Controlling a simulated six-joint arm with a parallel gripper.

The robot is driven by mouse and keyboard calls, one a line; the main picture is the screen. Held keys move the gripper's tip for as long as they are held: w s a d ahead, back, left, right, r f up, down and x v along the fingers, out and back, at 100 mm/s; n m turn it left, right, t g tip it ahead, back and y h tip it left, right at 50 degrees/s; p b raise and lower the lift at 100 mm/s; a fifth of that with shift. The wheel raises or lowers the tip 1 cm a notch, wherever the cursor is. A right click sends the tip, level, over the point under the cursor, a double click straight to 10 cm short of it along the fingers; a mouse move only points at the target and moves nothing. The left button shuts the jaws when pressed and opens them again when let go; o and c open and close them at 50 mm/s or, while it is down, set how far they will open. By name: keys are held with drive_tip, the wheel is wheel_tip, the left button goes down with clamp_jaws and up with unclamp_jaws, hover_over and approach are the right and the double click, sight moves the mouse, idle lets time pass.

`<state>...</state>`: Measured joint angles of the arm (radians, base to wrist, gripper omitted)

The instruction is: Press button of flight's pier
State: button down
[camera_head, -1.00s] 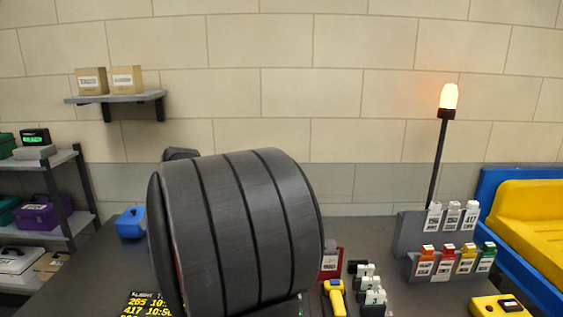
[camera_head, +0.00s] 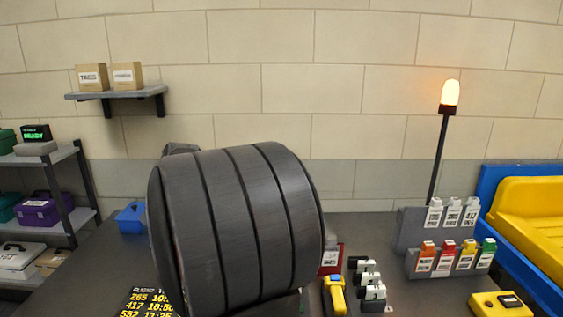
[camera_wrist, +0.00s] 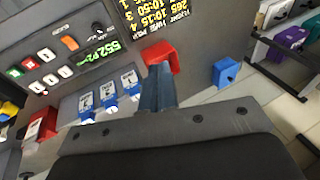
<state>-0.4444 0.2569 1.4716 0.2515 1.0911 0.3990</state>
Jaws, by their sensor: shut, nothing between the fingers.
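Blue-and-white tags (camera_wrist: 110,92) stand on a grey rack beside my fingers. A blue box (camera_wrist: 226,72) lies farther right. In the head view, a yellow scanner (camera_head: 335,295), a lit orange lamp (camera_head: 450,93) and a rack of coloured tags (camera_head: 453,262) stand to the right.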

drive_tip(key=w+d+f+m+t+h, duration=0.1)
drive_tip(key=w+d+f+m+t, duration=0.2)
drive_tip(key=d+f, duration=0.4)
drive_tip(key=w+d+f+m+t+h, duration=0.2)
drive_tip(key=d+f, duration=0.6)
drive_tip(key=d, duration=0.6)
drive_tip(key=shift+w+d+f+m+t, duration=0.15)
drive_tip(key=shift+w+d+m+t, duration=0.15)
drive_tip(key=shift+w+m+t, duration=0.8)
drive_tip(key=shift+s, duration=0.1)
drive_tip(key=shift+f, duration=4.4)
drive_tip(key=shift+f, duration=0.15)
drive_tip(key=shift+f, duration=0.3)
